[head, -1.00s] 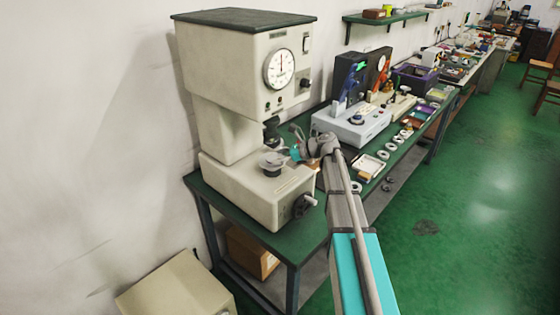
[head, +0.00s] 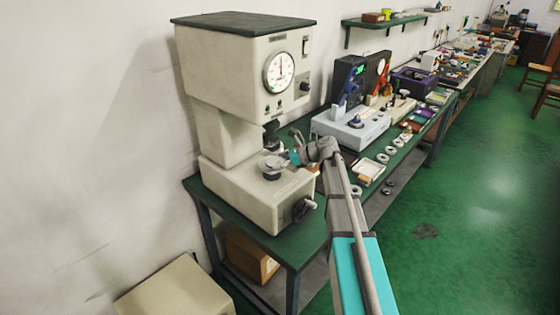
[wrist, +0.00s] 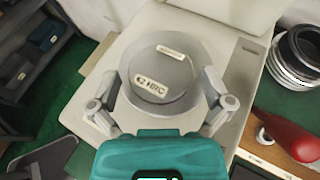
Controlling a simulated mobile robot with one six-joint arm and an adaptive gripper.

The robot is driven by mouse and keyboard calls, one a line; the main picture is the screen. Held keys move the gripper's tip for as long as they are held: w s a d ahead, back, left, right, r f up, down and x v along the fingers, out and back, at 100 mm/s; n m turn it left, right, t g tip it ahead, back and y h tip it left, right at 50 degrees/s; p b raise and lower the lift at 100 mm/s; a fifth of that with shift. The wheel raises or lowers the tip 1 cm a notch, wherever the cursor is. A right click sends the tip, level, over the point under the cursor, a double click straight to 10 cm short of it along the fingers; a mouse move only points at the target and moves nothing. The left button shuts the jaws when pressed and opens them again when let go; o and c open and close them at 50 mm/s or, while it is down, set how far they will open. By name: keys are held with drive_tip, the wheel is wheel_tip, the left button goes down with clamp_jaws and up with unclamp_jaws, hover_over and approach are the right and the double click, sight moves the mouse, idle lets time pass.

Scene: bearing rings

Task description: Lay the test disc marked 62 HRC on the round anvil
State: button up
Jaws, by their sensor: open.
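The grey test disc (wrist: 172,72) bears a label reading 62 HRC and a second small label in the wrist view. It lies label side up on the round anvil (head: 272,175) of the hardness tester (head: 238,75). Seen from above, it covers most of the anvil, and any small gap beneath it cannot be made out. My gripper (wrist: 160,90) is open, with one finger on each side of the disc and light space beside the fingertips. In the head view my gripper (head: 292,157) is small at the anvil's right.
The tester's dark spindle (head: 271,133) hangs above the anvil, close to my gripper. A handle (head: 304,207) sticks out at the tester's front. A light-grey instrument (head: 350,127) and several rings (head: 383,158) stand to the right on the green bench. A red-handled tool (wrist: 290,135) lies at the right.

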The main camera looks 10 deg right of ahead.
drive_tip(key=shift+r, duration=0.2)
drive_tip(key=p+v, duration=0.4)
drive_tip(key=v, duration=0.8)
drive_tip(key=shift+p, duration=0.4)
drive_tip(key=shift+f, duration=0.1)
drive_tip(key=s+a+f+n+g+h, duration=0.45)
drive_tip(key=s+a+f+n, duration=0.45)
drive_tip(key=s, duration=0.3)
drive_tip(key=s+a+f+n+h, duration=0.1)
drive_tip(key=s+f+n+h, duration=0.1)
drive_tip(key=s+n+h, duration=0.5)
drive_tip(key=s+n+g, duration=0.1)
drive_tip(key=s+n, duration=0.4)
drive_tip(key=n, duration=0.1)
drive_tip(key=shift+s+f+n+h, duration=0.25)
drive_tip(key=shift+s+n+h, duration=0.1)
drive_tip(key=shift+n, duration=0.05)
